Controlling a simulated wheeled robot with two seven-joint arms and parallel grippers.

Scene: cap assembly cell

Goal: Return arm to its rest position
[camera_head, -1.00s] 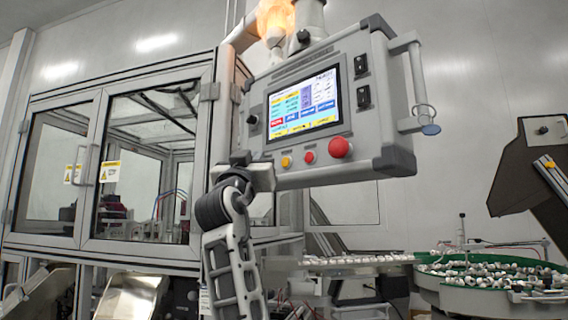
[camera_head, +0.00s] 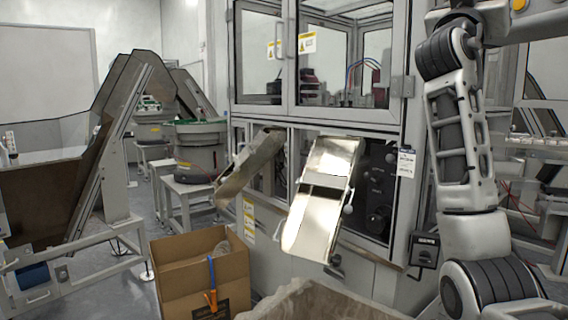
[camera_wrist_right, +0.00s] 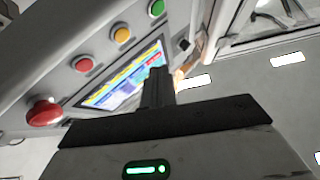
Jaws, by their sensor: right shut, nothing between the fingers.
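My right arm (camera_head: 455,140) rises along the right side of the head view, its forearm bending right at the top edge. My right gripper (camera_wrist_right: 157,85) shows in the right wrist view; its dark fingers are together with nothing between them. It is in front of the control panel (camera_wrist_right: 55,80), and its fingers overlap the lit screen (camera_wrist_right: 125,80) in the picture. I cannot tell whether they touch it. A red mushroom button (camera_wrist_right: 44,112) and red, yellow and green buttons line the panel. My left gripper is in neither view.
A machine cabinet with glass doors (camera_head: 345,50) stands behind my arm. Metal chutes (camera_head: 325,190) come out below it. An open cardboard box (camera_head: 190,285) stands on the floor, with another box (camera_head: 310,300) at the bottom edge. An inclined conveyor (camera_head: 115,140) is at left.

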